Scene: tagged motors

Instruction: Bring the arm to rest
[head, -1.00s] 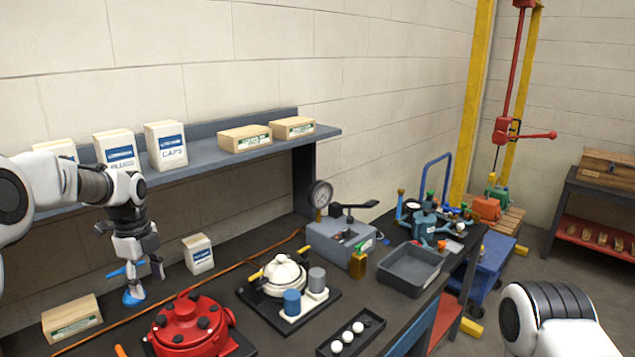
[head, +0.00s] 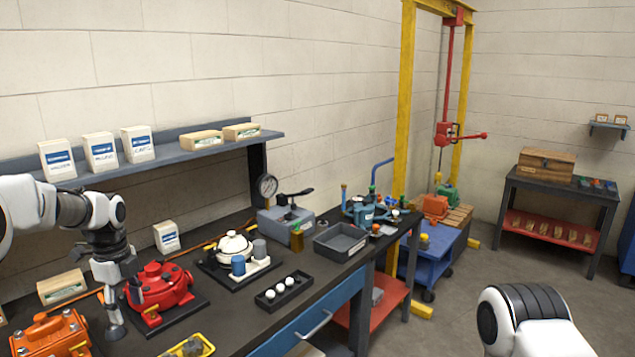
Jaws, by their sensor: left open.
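My left gripper (head: 118,320) hangs from the left arm over the dark workbench (head: 310,296), pointing down. It is open, and I see nothing held in it. It shows between the orange motor (head: 48,335) and the red motor (head: 160,288), partly in front of the red one's left side. I cannot tell whether it touches either. My right arm shows only as a white and black link at the lower right; its gripper is out of view.
A yellow part (head: 190,346) lies at the bench's front. A white motor (head: 233,246), a black tray of white balls (head: 283,291) and a grey bin (head: 341,240) stand further right. A shelf (head: 200,151) with boxes runs above the bench.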

